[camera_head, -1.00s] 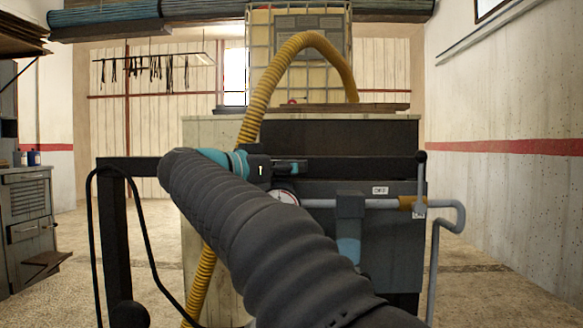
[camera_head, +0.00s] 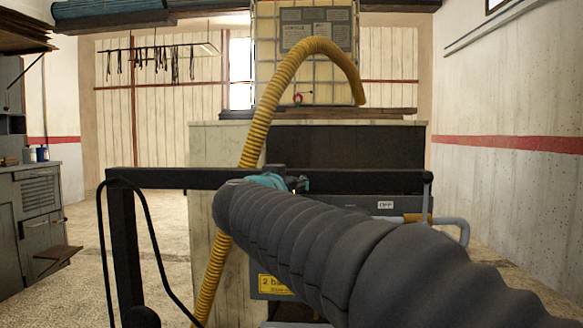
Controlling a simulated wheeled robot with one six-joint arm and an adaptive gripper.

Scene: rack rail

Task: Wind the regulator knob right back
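The regulator knob does not show; my thick grey-sleeved arm crosses the front of the dark panel and covers the middle of it. My gripper (camera_head: 298,183) shows only as a small dark piece beyond the teal wrist part, at the height of the black rail (camera_head: 190,179). Its fingers cannot be made out, nor whether they touch anything. The gauge is hidden too. A yellow label (camera_head: 273,285) reading "2 ba…" shows left of my arm, low on the panel. An "OFF" tag (camera_head: 385,205) sits on the panel right of the gripper.
A grey pipe (camera_head: 456,226) with a yellow-brown section (camera_head: 415,217) runs at the right. A yellow ribbed hose (camera_head: 255,130) drops from a caged tank (camera_head: 318,75) behind the rail. A black cable (camera_head: 150,235) hangs at the left. A grey cabinet (camera_head: 38,225) stands far left.

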